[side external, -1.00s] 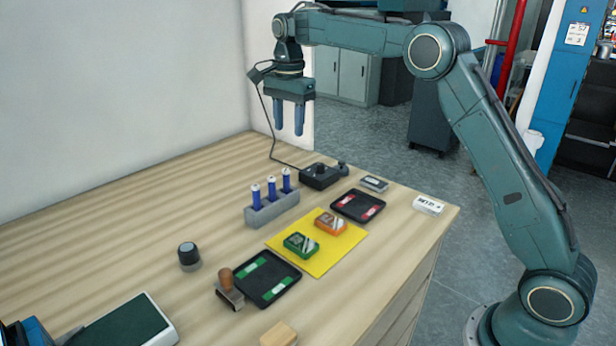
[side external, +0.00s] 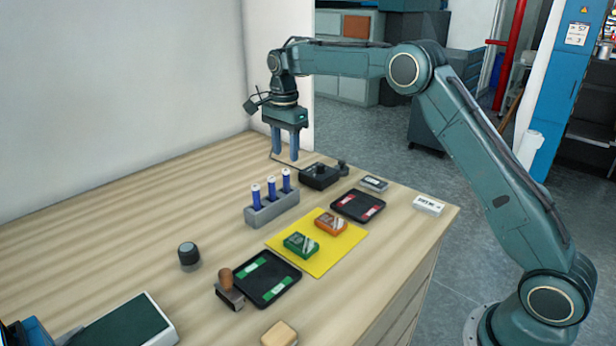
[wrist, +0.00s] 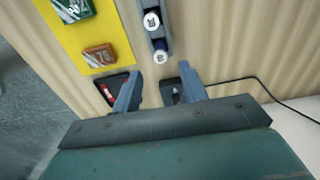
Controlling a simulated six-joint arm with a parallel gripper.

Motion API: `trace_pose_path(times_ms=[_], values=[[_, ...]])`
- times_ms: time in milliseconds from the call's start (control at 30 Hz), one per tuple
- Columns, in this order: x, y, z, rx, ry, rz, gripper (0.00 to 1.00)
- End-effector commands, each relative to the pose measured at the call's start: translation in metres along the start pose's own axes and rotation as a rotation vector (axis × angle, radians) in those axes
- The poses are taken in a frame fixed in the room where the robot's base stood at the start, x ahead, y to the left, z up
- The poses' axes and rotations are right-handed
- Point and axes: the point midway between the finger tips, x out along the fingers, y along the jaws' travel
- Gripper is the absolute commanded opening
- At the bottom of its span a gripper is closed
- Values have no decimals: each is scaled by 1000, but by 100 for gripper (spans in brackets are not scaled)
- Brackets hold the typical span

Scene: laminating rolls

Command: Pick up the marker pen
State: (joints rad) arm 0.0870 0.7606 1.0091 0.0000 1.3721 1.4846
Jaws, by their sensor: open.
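Three blue marker pens with white ends (side external: 271,189) stand upright in a grey holder (side external: 262,217) on the wooden table. In the wrist view, two white pen ends (wrist: 151,20) show from above in the holder, near the top middle. My gripper (side external: 285,157) is open and empty, above the table and behind the holder, clear of the pens. In the wrist view its two fingers (wrist: 160,76) are apart, and the nearest pen end is just beyond the fingertips in the picture. The third pen is not visible there.
A black control box (side external: 318,178) with a cable sits behind the holder, below my gripper. A yellow sheet (side external: 318,262) carries an orange box (side external: 331,221) and a green box (side external: 301,244). The table left of the holder is clear.

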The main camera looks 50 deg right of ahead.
Motion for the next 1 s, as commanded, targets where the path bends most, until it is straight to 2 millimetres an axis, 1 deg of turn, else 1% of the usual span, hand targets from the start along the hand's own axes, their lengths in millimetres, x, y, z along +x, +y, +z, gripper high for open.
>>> trace_pose_path(times_ms=[33,200,333,667,767,1000], values=[[8,1,0,0,0,4,43],[29,0,0,0,0,2,43],[37,0,0,0,0,1,43],[42,0,0,0,0,1,43],[50,0,0,0,0,2,43],[78,0,1,-1,0,3,43]])
